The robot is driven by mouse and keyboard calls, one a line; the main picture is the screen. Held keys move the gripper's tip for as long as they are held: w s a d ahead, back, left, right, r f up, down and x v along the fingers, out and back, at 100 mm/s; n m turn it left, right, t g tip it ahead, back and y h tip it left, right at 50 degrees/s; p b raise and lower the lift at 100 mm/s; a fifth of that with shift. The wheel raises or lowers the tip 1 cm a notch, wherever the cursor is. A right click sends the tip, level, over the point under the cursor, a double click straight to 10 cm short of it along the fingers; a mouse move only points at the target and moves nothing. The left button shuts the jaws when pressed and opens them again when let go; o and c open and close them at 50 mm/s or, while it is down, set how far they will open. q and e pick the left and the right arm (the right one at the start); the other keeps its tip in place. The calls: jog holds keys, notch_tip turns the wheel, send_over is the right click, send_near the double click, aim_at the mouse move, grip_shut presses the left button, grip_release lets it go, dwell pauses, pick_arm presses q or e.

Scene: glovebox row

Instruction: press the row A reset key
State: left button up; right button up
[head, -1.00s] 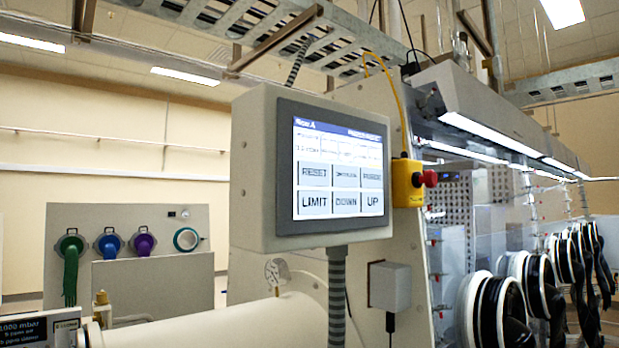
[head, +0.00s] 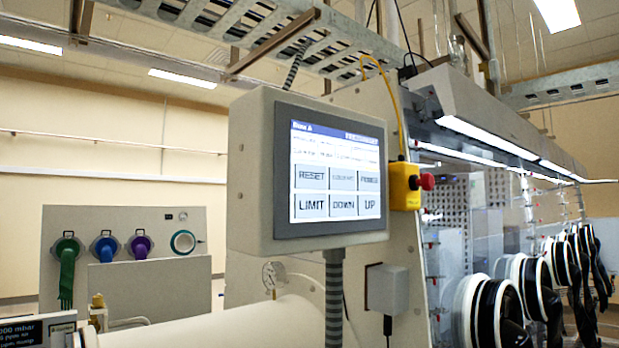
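The control panel (head: 258,240) is a light grey box with a lit touchscreen (head: 337,152), standing in the middle of the head view. Its blue title bar appears to read "Row A", though the text is blurred. The RESET key (head: 311,177) is a grey key at the left of the upper key row. Below it are LIMIT (head: 311,207), DOWN (head: 343,206) and UP (head: 370,205). Two more keys right of RESET are too blurred to read. Neither of my grippers shows in this view.
A yellow box with a red emergency stop button (head: 427,181) is close right of the panel. A ribbed conduit (head: 334,290) runs below it, beside a white cylinder (head: 270,325). Black glove ports (head: 500,305) line the right. A grey board with coloured gloves (head: 125,235) stands at left.

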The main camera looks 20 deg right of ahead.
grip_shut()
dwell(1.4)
